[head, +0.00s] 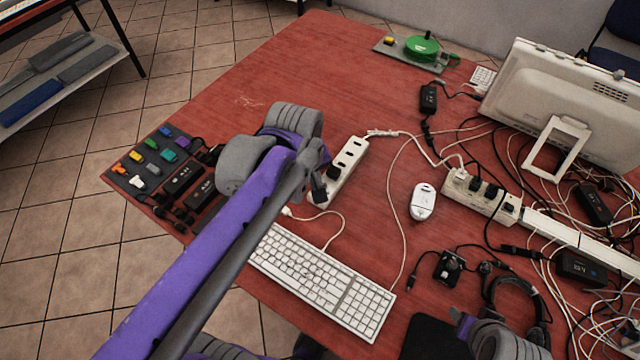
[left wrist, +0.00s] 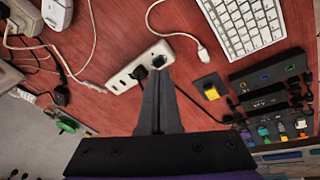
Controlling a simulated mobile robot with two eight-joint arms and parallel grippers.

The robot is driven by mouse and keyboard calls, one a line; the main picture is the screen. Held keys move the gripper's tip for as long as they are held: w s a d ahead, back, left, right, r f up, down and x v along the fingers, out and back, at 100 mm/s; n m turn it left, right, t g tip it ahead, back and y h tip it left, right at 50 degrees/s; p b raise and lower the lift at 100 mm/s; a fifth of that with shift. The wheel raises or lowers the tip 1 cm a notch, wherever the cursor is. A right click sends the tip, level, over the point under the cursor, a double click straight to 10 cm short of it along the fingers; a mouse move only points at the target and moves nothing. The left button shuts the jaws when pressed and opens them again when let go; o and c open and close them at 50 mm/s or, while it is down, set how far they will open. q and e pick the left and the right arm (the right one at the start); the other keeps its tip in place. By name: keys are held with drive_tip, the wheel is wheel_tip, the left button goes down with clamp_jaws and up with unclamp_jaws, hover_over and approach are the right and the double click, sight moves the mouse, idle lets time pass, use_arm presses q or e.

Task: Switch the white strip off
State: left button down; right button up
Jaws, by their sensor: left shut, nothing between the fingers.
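The white strip (head: 346,172) lies on the red table left of centre, with a black plug in it. Its near end is partly hidden by my left arm in the head view. The strip also shows in the left wrist view (left wrist: 122,81), with the black plug (left wrist: 139,73) beside my fingertips. My left gripper (head: 319,194) is shut and empty, its tips at the strip's near end. In the left wrist view the closed fingers (left wrist: 158,74) overlap that end; I cannot tell whether they touch it. The strip's switch is not clearly visible.
A second, paler beige strip (head: 482,197) with several plugs lies to the right among tangled cables. A white keyboard (head: 320,280) is in front, a white mouse-like device (head: 423,202) to the right. Black adapters and coloured blocks (head: 152,145) sit at the left edge. The back-left table is clear.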

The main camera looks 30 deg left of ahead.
use_arm(q)
drive_tip(key=w+a+n+g+b, duration=0.1)
drive_tip(key=w+a+n, duration=0.2)
drive_tip(key=w+n, duration=0.3)
drive_tip(key=shift+a+r+n, duration=0.2)
drive_tip(key=shift+a+n, duration=0.05)
drive_tip(key=shift+n, duration=0.15)
use_arm(e)
wheel_tip(320, 180, down, 2)
drive_tip(key=shift+s+f, duration=0.1)
drive_tip(key=shift+s, duration=0.05)
use_arm(q)
drive_tip(key=f, duration=0.4)
drive_tip(key=w+f+b, duration=0.1)
drive_tip(key=f, duration=0.4)
drive_tip(key=w+f+b, duration=0.1)
drive_tip(key=f, duration=0.3)
drive_tip(key=shift+w+d+f, duration=0.1)
drive_tip(key=shift+f, duration=0.3)
use_arm(e)
drive_tip(key=shift+s+f, duration=0.15)
drive_tip(key=shift+f, duration=0.65)
